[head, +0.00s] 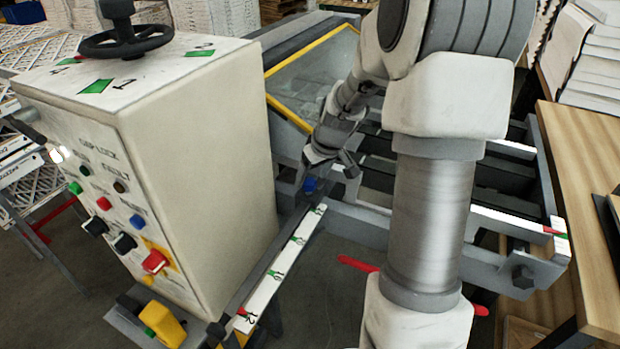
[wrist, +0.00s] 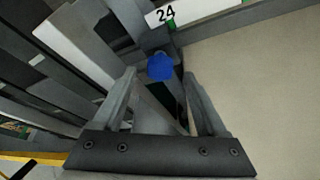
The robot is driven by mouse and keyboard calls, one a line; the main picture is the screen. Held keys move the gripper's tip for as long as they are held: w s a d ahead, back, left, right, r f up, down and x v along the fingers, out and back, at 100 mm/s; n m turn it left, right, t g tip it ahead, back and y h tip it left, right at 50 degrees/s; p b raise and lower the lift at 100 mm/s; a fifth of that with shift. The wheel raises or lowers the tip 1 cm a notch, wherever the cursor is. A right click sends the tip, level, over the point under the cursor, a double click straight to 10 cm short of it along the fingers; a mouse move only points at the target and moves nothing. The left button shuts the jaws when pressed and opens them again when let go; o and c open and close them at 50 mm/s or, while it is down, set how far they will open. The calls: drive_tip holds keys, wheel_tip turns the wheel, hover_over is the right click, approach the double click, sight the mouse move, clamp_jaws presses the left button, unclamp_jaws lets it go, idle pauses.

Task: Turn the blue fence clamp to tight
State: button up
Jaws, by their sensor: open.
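The blue fence clamp (head: 310,184) is a small blue knob on the grey rail beside the cream control cabinet. In the wrist view the blue clamp (wrist: 160,67) shows between and slightly past the fingertips, with a gap on each side. My gripper (head: 328,166) is open and empty, just above and beside the clamp in the head view. In the wrist view my gripper (wrist: 159,76) has its two grey fingers spread either side of the line to the clamp. I cannot tell whether the clamp is loose or tight.
The cream cabinet (head: 205,155) stands close on the left, with buttons, a red switch (head: 155,262) and a black handwheel (head: 126,40) on top. A white numbered scale (head: 280,268) runs along the rail. A yellow-framed clear guard (head: 315,80) is behind. A wooden table (head: 580,170) is at right.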

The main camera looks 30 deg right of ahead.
drive_tip(key=shift+x, duration=1)
drive_tip(key=shift+r, duration=0.1)
clamp_jaws()
